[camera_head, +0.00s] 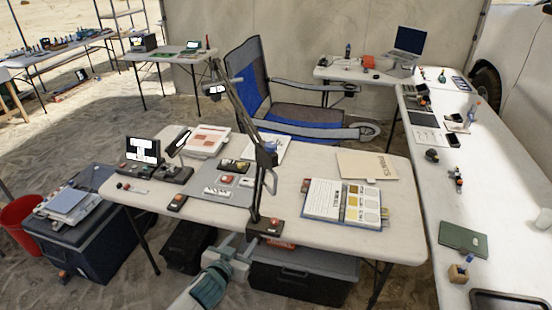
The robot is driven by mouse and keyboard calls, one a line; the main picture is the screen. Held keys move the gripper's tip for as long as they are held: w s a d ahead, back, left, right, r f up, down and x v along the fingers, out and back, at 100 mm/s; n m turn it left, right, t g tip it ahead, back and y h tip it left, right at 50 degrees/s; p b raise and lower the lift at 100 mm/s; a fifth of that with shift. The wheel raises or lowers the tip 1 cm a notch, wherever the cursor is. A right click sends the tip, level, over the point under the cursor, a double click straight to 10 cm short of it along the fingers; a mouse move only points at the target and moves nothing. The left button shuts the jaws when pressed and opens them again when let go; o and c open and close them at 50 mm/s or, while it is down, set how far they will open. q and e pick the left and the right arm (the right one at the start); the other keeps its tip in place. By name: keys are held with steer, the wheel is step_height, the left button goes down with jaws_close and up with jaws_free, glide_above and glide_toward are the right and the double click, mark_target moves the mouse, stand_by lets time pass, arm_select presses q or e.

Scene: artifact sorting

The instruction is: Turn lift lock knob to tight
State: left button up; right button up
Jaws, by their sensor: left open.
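A dark jointed stand (264,170) rises from the front edge of the near white table (330,232). I cannot tell for certain whether this is the lift lock knob; no marking is readable. My left gripper (240,252) is in front of the table edge, just below and left of the base. It is open, and I see nothing held in it. Its fingers are small and partly hard to make out. My right gripper is not in view.
The near table holds an open binder (345,202), a folder (367,165), a small screen (142,150) and several small devices. Dark bins (300,282) stand below it. A blue folding chair (250,75) is behind. A long white table (480,190) runs along the right.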

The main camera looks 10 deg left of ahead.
arm_select(q)
steer(key=d+r+t+h+p, duration=0.1)
steer(key=d+r+t, duration=0.1)
steer(key=r, duration=1.2)
steer(key=d+r+t+h+p, duration=0.1)
steer(key=d+r+t+p, duration=0.1)
steer(key=r, duration=1.2)
steer(key=shift+s+d+r, duration=0.2)
steer(key=shift+s+r, duration=0.05)
steer(key=shift+s, duration=0.1)
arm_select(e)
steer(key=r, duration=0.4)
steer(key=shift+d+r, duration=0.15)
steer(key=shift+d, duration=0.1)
